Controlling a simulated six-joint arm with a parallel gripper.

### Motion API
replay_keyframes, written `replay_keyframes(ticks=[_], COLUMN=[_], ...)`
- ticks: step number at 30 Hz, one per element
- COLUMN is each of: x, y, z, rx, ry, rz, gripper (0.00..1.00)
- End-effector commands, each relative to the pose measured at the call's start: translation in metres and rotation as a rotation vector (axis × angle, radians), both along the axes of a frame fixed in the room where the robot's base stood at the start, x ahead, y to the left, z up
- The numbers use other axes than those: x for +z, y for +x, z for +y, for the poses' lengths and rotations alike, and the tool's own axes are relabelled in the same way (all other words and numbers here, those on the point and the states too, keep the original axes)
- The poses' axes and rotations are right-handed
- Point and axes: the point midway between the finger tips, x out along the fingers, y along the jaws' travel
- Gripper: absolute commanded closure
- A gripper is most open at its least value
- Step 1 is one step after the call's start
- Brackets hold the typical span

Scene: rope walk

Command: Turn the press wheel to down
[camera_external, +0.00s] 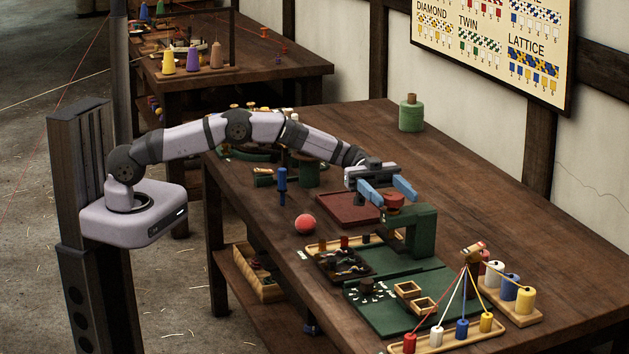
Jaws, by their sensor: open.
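The press (422,232) is a dark green frame standing on the table, at the right of the dark red tray. Its press wheel (394,201) is a small red-orange knob at the top left of the frame. My gripper (391,198) has two blue fingers, spread apart. They are at the wheel, one on each side of it in this view. I cannot tell whether either finger touches it. The wheel's turn position is too small to read.
A dark red tray (345,209) lies behind the press, and a red ball (305,224) sits in front of it. Green mats (395,318), a parts tray (318,262) and a rack of coloured bobbins (410,343) fill the front. The table's back right is clear beyond a green spool (411,115).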

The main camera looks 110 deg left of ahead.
Motion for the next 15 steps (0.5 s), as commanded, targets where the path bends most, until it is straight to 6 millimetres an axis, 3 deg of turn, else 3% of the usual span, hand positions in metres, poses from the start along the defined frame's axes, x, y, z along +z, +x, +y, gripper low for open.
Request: replay_keyframes(ticks=[6, 15], x=[0.0, 0.0], y=[-0.017, -0.022], z=[0.019, 0.024], rx=[0.001, -0.001], ry=[-0.001, -0.001], rz=[-0.001, 0.001], gripper=[0.43, 0.43])
